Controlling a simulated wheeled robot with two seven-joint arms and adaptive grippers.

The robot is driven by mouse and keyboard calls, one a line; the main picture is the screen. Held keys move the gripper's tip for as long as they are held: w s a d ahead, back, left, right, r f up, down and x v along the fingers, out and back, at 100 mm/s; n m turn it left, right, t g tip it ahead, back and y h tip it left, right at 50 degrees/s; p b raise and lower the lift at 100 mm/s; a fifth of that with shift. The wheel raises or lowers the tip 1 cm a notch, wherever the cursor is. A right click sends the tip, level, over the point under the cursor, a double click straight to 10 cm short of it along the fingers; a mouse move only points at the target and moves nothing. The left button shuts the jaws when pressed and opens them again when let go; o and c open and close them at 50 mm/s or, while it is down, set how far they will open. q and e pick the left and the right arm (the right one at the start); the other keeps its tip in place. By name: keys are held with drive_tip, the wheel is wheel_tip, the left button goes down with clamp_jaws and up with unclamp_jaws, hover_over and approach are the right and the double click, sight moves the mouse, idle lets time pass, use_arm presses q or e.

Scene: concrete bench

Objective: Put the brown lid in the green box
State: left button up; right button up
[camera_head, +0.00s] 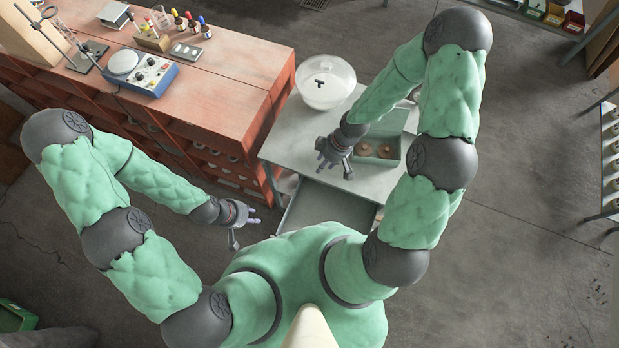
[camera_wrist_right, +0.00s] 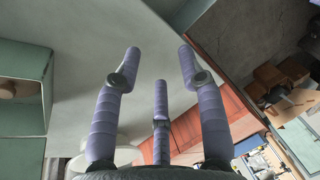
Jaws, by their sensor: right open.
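The green box (camera_head: 377,162) stands open on the light table beside my right gripper. Two round brownish things (camera_head: 387,151) lie in it; whether one is the brown lid I cannot tell. The box's edge also shows at the left of the right wrist view (camera_wrist_right: 22,122), with part of a brownish knobbed thing (camera_wrist_right: 8,89) inside. My right gripper (camera_head: 334,163) is open and empty, over the table just left of the box. Its spread fingers show in the right wrist view (camera_wrist_right: 160,75). My left gripper (camera_head: 243,224) is open and empty, low, left of the table.
A pale, see-through bowl (camera_head: 326,82) with a small dark thing in it stands at the table's back. An open drawer (camera_head: 322,206) juts from the table's front. A red bench (camera_head: 225,75) with instruments and bottles stands at left. Bare table lies left of the box.

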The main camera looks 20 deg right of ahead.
drive_tip(key=s+a+f+m, duration=0.4)
drive_tip(key=s+a+m, duration=0.4)
drive_tip(key=m, duration=0.1)
drive_tip(key=shift+s+a+f+m, duration=0.2)
drive_tip(key=shift+s+f+m, duration=0.1)
drive_tip(key=shift+s+m, duration=0.1)
